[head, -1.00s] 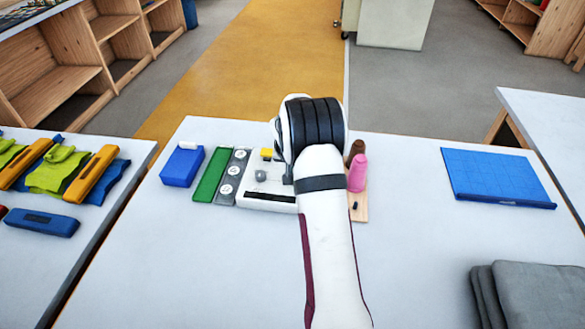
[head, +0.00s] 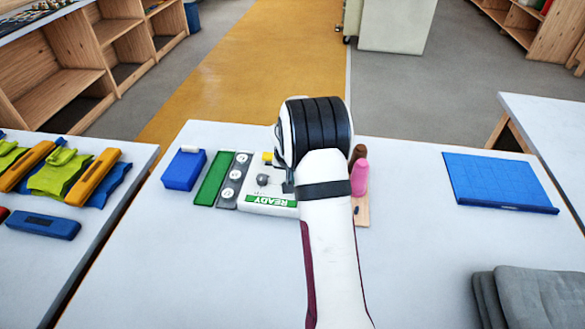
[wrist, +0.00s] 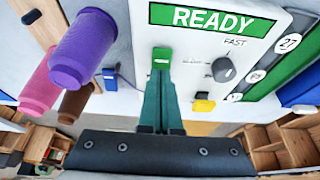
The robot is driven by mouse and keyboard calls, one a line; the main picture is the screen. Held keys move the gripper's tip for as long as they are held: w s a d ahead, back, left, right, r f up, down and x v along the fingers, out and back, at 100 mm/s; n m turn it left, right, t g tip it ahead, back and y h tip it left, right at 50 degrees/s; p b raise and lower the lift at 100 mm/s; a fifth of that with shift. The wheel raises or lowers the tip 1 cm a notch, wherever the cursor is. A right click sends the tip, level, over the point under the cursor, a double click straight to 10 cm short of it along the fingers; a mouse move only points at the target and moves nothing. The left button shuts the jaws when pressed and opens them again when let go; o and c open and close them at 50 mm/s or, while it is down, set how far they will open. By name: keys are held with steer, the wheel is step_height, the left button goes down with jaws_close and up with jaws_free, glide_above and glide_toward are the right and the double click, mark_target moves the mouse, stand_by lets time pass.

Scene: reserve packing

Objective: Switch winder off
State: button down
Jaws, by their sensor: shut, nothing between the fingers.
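The winder (head: 275,190) is a white box on the table, partly hidden behind my arm in the head view. Its display (wrist: 210,20) is lit green and reads READY. In the wrist view its panel holds a grey knob (wrist: 222,70) near the word FAST and a yellow part (wrist: 204,103). My gripper (wrist: 162,76) is shut and empty, its teal fingers together over the panel. A small bright green piece (wrist: 161,53), apparently a switch, shows right at the fingertips. I cannot tell whether they touch it.
Purple (wrist: 85,48), pink (wrist: 40,88) and brown (wrist: 75,103) cones stand beside the winder. A grey numbered strip (head: 232,180), a green strip (head: 212,180) and a blue box (head: 184,169) lie left of it.

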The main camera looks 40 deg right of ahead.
steer(key=v, duration=1.3)
steer(key=shift+w+d+r, duration=0.15)
steer(key=x, duration=1.4)
steer(key=shift+w+d+r, duration=0.1)
steer(key=shift+w+d, duration=0.1)
steer(key=shift+w+d, duration=0.1)
